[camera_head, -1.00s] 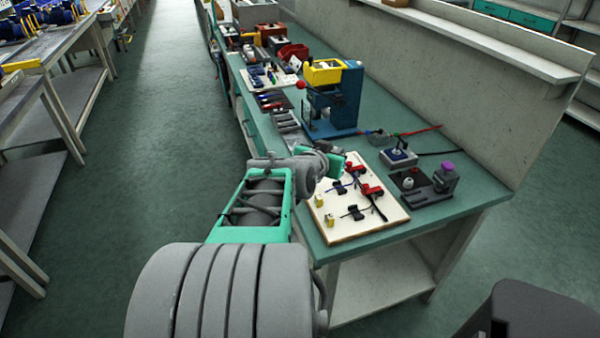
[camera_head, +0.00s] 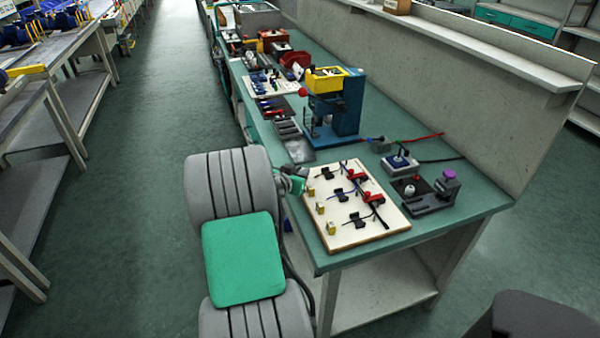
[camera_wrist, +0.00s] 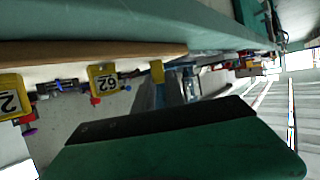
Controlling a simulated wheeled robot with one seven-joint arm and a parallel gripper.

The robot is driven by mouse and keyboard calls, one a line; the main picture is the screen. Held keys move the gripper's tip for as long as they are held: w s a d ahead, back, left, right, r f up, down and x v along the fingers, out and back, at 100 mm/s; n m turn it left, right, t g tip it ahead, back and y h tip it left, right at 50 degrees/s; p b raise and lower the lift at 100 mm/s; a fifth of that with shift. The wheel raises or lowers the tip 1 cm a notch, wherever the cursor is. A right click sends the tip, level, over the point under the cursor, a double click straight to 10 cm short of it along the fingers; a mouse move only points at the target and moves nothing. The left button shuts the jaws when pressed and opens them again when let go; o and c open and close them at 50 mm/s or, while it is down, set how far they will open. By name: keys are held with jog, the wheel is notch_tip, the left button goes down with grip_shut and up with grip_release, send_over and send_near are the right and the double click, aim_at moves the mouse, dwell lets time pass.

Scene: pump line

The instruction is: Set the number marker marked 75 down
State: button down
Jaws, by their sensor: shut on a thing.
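My gripper (camera_head: 298,181) is at the left edge of the white board (camera_head: 375,238), partly hidden behind my arm. It is shut; its dark green and black body (camera_wrist: 180,145) fills the bottom of the wrist view and hides what is between the jaws. No 75 can be read. Three yellow number markers are along the board's left side: a near one (camera_head: 331,228), a middle one (camera_head: 320,208) and a far one (camera_head: 311,190) close to my gripper. In the wrist view one marker reads 62 (camera_wrist: 103,82), another shows a 2 (camera_wrist: 10,103), and a third (camera_wrist: 157,71) is unreadable.
Black clips with dark wires and red parts (camera_head: 372,198) lie on the board. A blue press with a yellow top (camera_head: 335,105) stands behind it. A grey fixture with a purple knob (camera_head: 440,190) is to the right. The green bench top (camera_head: 480,200) is bare at the right corner.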

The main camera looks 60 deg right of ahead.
jog(key=shift+f, duration=0.15)
jog(key=c, duration=1.4)
grip_release()
